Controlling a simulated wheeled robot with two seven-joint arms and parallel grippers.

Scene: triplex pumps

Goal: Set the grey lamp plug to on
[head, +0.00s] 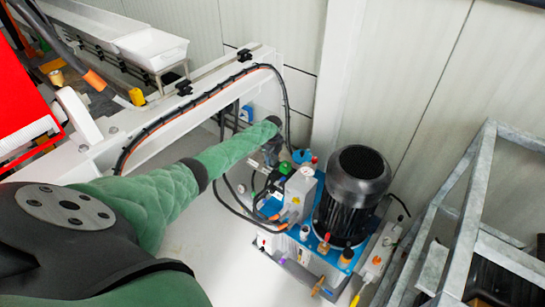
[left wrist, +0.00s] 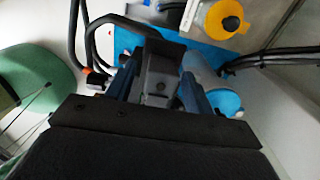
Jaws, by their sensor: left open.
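My left gripper (head: 272,150) reaches in from the left in the head view, over the back left side of the pump unit. In the left wrist view the same gripper (left wrist: 160,78) has its fingers apart, with a dark grey block showing between them. I cannot tell whether that block is the lamp plug or a part of the gripper. A grey box (head: 299,187) with a red-topped part and cables stands to the right of the gripper. I cannot pick out the grey lamp plug for certain. The right gripper does not show.
The pump unit has a blue top plate (head: 325,246) and a big black motor (head: 352,192). Black cables loop close to my gripper. A white beam (head: 195,103) runs behind my arm. A galvanized metal frame (head: 466,210) stands at the right.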

